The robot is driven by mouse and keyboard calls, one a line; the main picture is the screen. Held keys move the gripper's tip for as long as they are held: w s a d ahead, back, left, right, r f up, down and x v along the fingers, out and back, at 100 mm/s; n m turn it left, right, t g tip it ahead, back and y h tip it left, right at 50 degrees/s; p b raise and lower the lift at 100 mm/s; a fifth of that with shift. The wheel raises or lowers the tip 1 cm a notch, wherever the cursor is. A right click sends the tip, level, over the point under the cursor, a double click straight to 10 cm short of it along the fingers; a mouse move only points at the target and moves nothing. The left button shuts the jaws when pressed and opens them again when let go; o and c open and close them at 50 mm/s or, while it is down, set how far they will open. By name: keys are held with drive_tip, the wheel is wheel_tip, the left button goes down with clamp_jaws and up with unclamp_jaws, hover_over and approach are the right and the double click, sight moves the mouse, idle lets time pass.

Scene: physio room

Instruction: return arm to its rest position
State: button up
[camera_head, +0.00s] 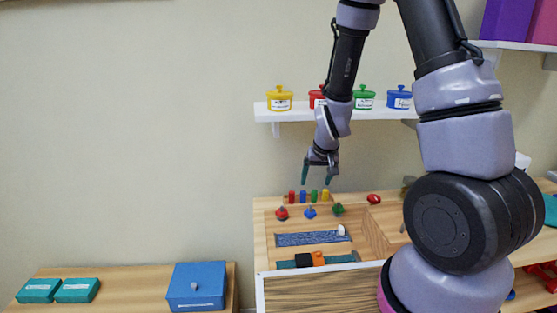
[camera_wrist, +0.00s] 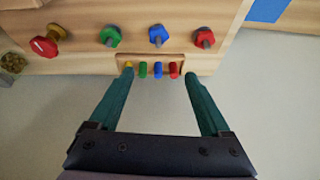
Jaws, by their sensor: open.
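My gripper (camera_head: 317,180) hangs pointing down over the back of the wooden board unit, below the white wall shelf. In the wrist view its two teal fingers (camera_wrist: 156,85) are spread apart with nothing between them but wall and the board's edge. My arm arches from the right side of the head view up past the top edge and down to the gripper. A row of small yellow, green, blue and red pegs (camera_wrist: 157,70) shows just beyond the fingertips. Whether a fingertip touches the yellow peg cannot be told.
The wall shelf (camera_head: 300,115) holds yellow, red, green and blue lidded pots close behind my arm. Colored knobs (camera_head: 310,212) stand on the board (camera_head: 262,240). A blue box (camera_head: 196,287) and teal boxes (camera_head: 77,290) sit on the left table. The wall area at left is clear.

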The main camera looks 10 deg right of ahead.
drive_tip(key=s+d+r+m+t+y, duration=0.1)
drive_tip(key=s+r, duration=0.1)
drive_tip(key=r, duration=0.8)
drive_tip(key=s+d+r+m, duration=0.1)
drive_tip(key=s+r, duration=0.2)
drive_tip(key=r, duration=0.6)
drive_tip(key=s+d+r+m+t, duration=0.1)
drive_tip(key=s+d+r, duration=0.2)
drive_tip(key=s+r, duration=1)
drive_tip(key=shift+s+d+r+m+t+y, duration=0.15)
drive_tip(key=shift+s+m+t+y, duration=0.15)
drive_tip(key=shift+s, duration=0.35)
